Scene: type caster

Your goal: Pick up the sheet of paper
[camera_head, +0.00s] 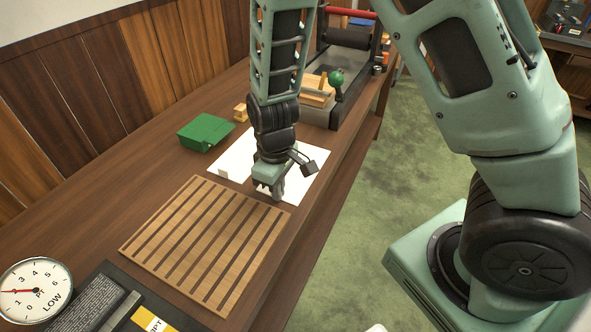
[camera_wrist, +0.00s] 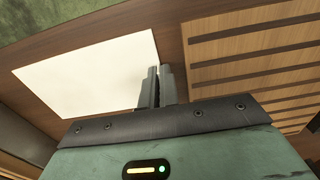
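The white sheet of paper (camera_head: 306,166) lies flat on the wooden bench, partly hidden behind my arm in the head view. It also shows in the wrist view (camera_wrist: 85,75), to the left of the fingers. My gripper (camera_head: 277,194) points down over the near edge of the sheet, beside the slatted wooden board. In the wrist view my gripper's fingers (camera_wrist: 160,85) are close together at the sheet's right edge, with no paper visible between them. Whether the tips touch the sheet or bench cannot be told.
The slatted board (camera_head: 205,245) lies just in front of the sheet. A green box (camera_head: 205,132) and small wooden blocks (camera_head: 241,112) stand behind it. A machine with a green knob (camera_head: 336,78) stands farther back. A round gauge (camera_head: 35,291) is at front left.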

